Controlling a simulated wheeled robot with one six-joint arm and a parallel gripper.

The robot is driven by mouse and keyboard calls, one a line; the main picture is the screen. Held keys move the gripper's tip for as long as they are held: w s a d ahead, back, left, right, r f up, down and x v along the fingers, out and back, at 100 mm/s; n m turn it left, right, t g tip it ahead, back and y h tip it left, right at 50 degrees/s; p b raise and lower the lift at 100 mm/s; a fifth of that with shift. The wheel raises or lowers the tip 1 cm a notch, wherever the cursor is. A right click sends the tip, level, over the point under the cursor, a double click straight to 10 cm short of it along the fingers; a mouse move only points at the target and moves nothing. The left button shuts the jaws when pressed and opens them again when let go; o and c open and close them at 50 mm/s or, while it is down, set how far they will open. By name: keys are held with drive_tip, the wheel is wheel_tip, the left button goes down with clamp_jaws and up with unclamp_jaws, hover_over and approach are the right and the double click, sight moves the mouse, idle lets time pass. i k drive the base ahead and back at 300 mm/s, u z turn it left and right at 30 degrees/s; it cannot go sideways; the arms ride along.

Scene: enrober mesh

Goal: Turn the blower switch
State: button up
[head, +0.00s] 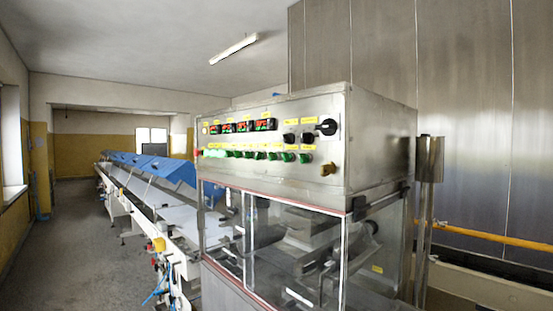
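The steel control box (315,178) of the machine stands at the centre right, its front panel facing me. A row of green switches (260,155) runs along the lower panel. Two small black knobs (289,138) and a larger black rotary knob (327,127) sit at the upper right of the panel. A brownish-yellow knob (328,169) is below them. The yellow labels are too small to read, so I cannot tell which one is the blower switch. My gripper is not in view.
Red-lit displays (243,126) line the upper panel. Clear-walled housing (275,240) lies below the box. A long conveyor (150,205) with blue covers runs back to the left. A metal post (429,205) stands to the right. The floor (85,255) at left is clear.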

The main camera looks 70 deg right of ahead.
sight(259, 156)
drive_tip(key=u, duration=1)
drive_tip(key=k, duration=0.1)
drive_tip(key=z, duration=2)
